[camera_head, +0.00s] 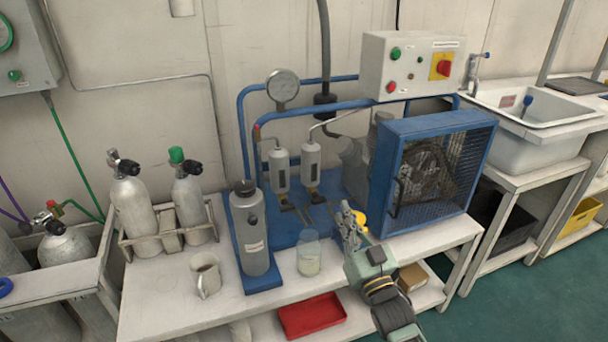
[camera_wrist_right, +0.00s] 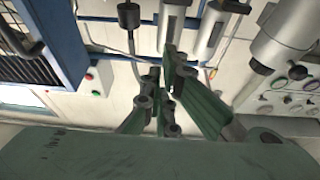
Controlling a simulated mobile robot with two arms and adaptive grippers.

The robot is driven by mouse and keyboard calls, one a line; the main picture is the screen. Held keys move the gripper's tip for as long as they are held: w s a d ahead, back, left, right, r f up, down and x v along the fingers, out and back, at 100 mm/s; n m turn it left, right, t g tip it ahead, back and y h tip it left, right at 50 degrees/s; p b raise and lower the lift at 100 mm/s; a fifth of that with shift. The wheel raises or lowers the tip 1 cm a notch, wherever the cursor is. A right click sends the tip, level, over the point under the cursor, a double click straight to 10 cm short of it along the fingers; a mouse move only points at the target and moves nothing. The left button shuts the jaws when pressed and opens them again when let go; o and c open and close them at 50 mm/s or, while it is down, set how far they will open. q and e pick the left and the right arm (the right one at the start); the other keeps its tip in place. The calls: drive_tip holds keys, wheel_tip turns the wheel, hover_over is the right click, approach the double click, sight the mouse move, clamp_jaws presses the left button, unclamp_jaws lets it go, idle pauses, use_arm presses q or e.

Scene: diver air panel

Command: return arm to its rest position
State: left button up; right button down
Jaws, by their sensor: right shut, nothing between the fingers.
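My right gripper (camera_head: 348,212) comes in from the lower right in the head view. Its fingers are close together with nothing held, above the bench between the clear jar and the blue-framed compressor. In the right wrist view its green fingers (camera_wrist_right: 168,100) show at the middle, closed and empty. My left gripper does not show in the head view.
The bench (camera_head: 190,318) carries a grey cylinder (camera_head: 250,230), a clear jar (camera_head: 309,258), a metal mug (camera_head: 205,272) and the compressor's blue-framed guard (camera_head: 432,172). Two diving cylinders stand in a rack (camera_head: 140,243) at left. A red tray (camera_head: 312,315) sits below. A sink (camera_head: 535,105) is at right.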

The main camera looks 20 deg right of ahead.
drive_tip(key=s+a+f+g, duration=0.2)
drive_tip(key=s+f+g, duration=0.2)
drive_tip(key=f, duration=0.7)
drive_tip(key=s+a+f+g, duration=0.1)
drive_tip(key=s+f+g, duration=0.35)
drive_tip(key=f, duration=0.65)
drive_tip(key=s+a+f+g, duration=0.25)
drive_tip(key=s+f, duration=0.25)
drive_tip(key=f, duration=0.6)
drive_tip(key=s+a+f+n+g, duration=0.15)
drive_tip(key=s+f+g, duration=0.25)
drive_tip(key=s+f, duration=0.5)
drive_tip(key=s+a+f+n+g, duration=0.15)
drive_tip(key=s+f+g, duration=0.3)
drive_tip(key=s, duration=0.85)
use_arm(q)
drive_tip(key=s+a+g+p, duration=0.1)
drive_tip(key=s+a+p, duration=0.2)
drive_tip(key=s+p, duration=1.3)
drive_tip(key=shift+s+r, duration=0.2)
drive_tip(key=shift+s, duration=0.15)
use_arm(e)
drive_tip(key=s+d+r+g, duration=0.1)
drive_tip(key=s+d, duration=0.2)
drive_tip(key=s, duration=1.3)
drive_tip(key=shift+s+m, duration=0.2)
drive_tip(key=shift+m, duration=0.1)
drive_tip(key=shift+g, duration=0.25)
